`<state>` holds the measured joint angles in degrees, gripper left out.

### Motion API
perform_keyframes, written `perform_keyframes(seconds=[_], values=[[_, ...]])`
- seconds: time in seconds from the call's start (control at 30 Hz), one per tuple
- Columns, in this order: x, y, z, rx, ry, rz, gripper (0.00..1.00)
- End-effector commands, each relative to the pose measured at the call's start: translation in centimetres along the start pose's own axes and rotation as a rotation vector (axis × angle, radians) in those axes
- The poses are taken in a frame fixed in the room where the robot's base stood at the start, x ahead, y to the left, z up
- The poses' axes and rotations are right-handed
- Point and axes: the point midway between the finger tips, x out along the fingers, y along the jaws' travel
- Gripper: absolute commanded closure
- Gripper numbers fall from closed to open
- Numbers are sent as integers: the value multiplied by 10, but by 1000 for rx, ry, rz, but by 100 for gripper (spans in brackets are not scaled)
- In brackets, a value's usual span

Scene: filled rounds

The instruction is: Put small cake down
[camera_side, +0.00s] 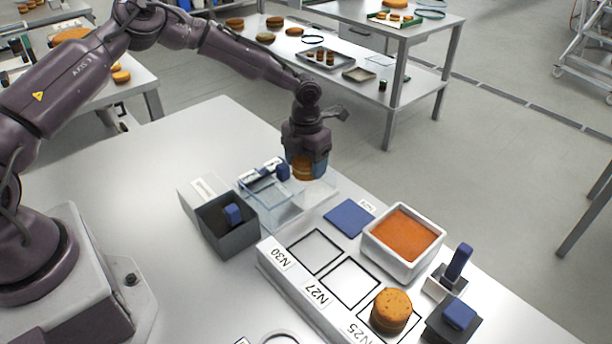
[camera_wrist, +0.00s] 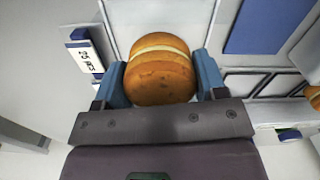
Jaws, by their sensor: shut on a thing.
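My gripper (camera_side: 306,176) is shut on a small cake (camera_side: 303,167), a round orange-brown filled cake. In the wrist view the cake (camera_wrist: 160,80) sits between the two blue fingers, and a pale cream layer shows across it. In the side view the cake is over the clear tray (camera_side: 285,212) behind the labelled white stand. I cannot tell whether the cake touches anything below. The stand (camera_side: 282,262) has outlined squares marked N30, N27 and N25. Another filled cake (camera_side: 391,308) stands on the N25 square; the N30 and N27 squares are empty.
A dark grey box (camera_side: 226,238) with a blue item stands left of the stand. A blue mat (camera_side: 349,217) and a white tub (camera_side: 371,248) of orange filling lie behind it. Blue-handled tools (camera_side: 458,262) stand in holders at right. The table's left part is clear.

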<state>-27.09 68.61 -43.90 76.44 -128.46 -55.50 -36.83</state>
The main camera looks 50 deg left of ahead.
Motion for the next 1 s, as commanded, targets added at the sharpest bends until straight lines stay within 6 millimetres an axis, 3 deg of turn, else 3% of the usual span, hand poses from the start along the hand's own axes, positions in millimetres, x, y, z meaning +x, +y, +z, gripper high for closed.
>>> perform_keyframes(seconds=[0.3, 0.7, 0.73, 0.8, 1.0], values=[[36, 0, 0, 1, 0, 1, 45], [42, 0, 0, 1, -1, 0, 45], [42, 0, 0, 1, -1, 0, 28], [42, 0, 0, 2, -1, 0, 12], [41, 0, 0, 2, -1, 0, 9]])
